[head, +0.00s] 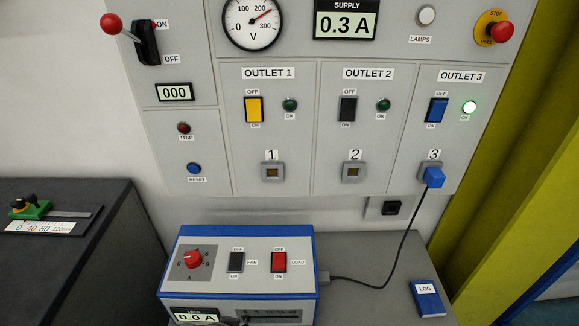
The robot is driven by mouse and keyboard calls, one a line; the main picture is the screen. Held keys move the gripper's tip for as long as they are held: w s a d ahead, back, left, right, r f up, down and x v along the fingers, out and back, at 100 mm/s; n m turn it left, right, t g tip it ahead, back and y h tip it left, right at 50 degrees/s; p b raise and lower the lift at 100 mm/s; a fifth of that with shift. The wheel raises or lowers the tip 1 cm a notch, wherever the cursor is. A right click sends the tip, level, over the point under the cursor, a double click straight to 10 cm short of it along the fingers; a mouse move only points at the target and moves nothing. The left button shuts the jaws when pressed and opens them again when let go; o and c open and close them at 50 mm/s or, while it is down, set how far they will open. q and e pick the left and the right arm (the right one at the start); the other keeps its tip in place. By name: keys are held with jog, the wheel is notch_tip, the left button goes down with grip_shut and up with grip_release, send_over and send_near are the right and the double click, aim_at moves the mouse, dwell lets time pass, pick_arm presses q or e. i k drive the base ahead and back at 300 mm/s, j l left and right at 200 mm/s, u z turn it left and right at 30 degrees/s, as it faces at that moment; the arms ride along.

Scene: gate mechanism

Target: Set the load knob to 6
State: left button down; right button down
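The load box (240,281) is a white box with blue edges, standing on the grey bench at the bottom centre. A red round knob (193,259) sits on a grey square plate at its left. Small letter-like marks ring the knob; they and the pointer are too small to read surely. To its right are a black FAN switch (236,261) and a red LOAD switch (279,261). A display (195,316) on the front reads 0.0 A. Neither of my grippers is in view.
A black cable runs from the box to a blue plug (434,177) in socket 3. OUTLET 3's green lamp (469,107) is lit. The supply display (346,20) reads 0.3 A. A blue LOG book (427,298) lies at right. A dark bench (80,265) stands at left.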

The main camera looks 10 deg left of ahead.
aim_at(193, 259)
jog(key=u, duration=1.45)
